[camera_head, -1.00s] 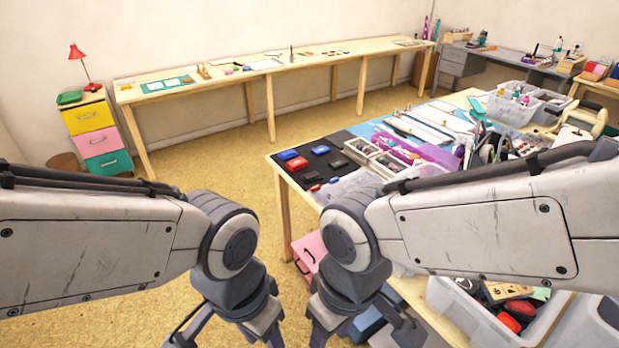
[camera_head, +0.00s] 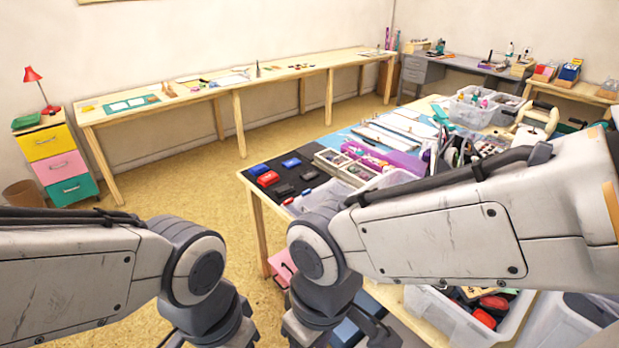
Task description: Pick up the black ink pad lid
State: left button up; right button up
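Small ink pads lie on the black mat (camera_head: 256,170) at the near left end of the right-hand worktable. A blue one (camera_head: 291,162) and a red one (camera_head: 267,179) stand out. Small black pieces (camera_head: 309,175) lie beside them, dark on dark, so I cannot tell which is the black ink pad lid. My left gripper (camera_head: 208,335) is at the bottom edge, over the floor, apart from the table. My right gripper (camera_head: 335,335) is low at the bottom centre, in front of the table. The fingertips of both are cut off, and I see nothing held.
Divided trays (camera_head: 342,165) and clear bins (camera_head: 472,107) stand on the worktable. A bin of loose items (camera_head: 470,318) is below at the right. A long wooden table (camera_head: 225,90) runs along the wall, with a coloured drawer unit (camera_head: 57,160) at left. Open floor lies between.

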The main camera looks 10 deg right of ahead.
aim_at(311, 175)
jog(key=u, duration=0.3)
jog(key=i, duration=0.45)
jog(key=u, duration=0.85)
jog(key=i, duration=1.55)
jog(key=z, duration=1)
jog(key=i, duration=0.65)
jog(key=z, duration=0.5)
